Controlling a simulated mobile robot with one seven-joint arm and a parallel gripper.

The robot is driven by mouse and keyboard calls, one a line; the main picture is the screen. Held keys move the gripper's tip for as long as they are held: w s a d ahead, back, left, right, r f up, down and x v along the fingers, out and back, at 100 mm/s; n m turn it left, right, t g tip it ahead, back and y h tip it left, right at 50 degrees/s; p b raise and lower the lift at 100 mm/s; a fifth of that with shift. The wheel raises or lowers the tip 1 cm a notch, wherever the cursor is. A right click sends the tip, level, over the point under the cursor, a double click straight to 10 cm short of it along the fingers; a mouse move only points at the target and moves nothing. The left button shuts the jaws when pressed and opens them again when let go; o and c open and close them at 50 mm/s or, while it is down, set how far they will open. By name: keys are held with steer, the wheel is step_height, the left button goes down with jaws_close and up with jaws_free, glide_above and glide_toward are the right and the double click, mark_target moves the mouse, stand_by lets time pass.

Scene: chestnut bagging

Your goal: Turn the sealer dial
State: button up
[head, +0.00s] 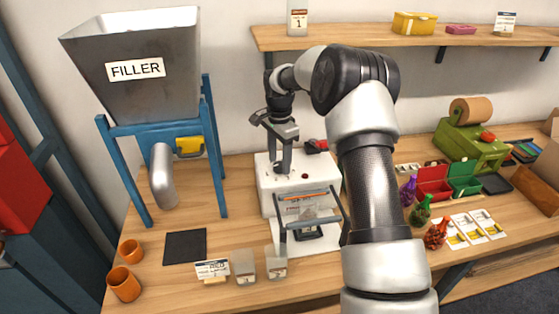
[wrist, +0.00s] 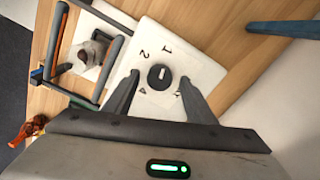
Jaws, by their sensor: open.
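The sealer (head: 266,181) is a white box on the table in the middle of the head view, with a clear bag (head: 312,206) at its front. In the wrist view the sealer's white top (wrist: 200,62) carries a round black dial (wrist: 160,77) with a light pointer mark and the numbers 1 and 2 printed beside it. My gripper (wrist: 158,88) is open. Its two fingers stand on either side of the dial, apart from it. In the head view my gripper (head: 283,170) points down over the sealer top and hides the dial.
A dark bar frame (head: 340,200) stands at the sealer's front. The filler (head: 135,70) on blue legs is to the left, with orange cups (head: 123,283) below. Small bags (head: 436,235), red and green bins (head: 433,181) and a green machine (head: 470,148) are to the right.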

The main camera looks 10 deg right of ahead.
steer(key=shift+f, duration=0.3)
steer(key=c, duration=1)
steer(key=shift+c, duration=0.2)
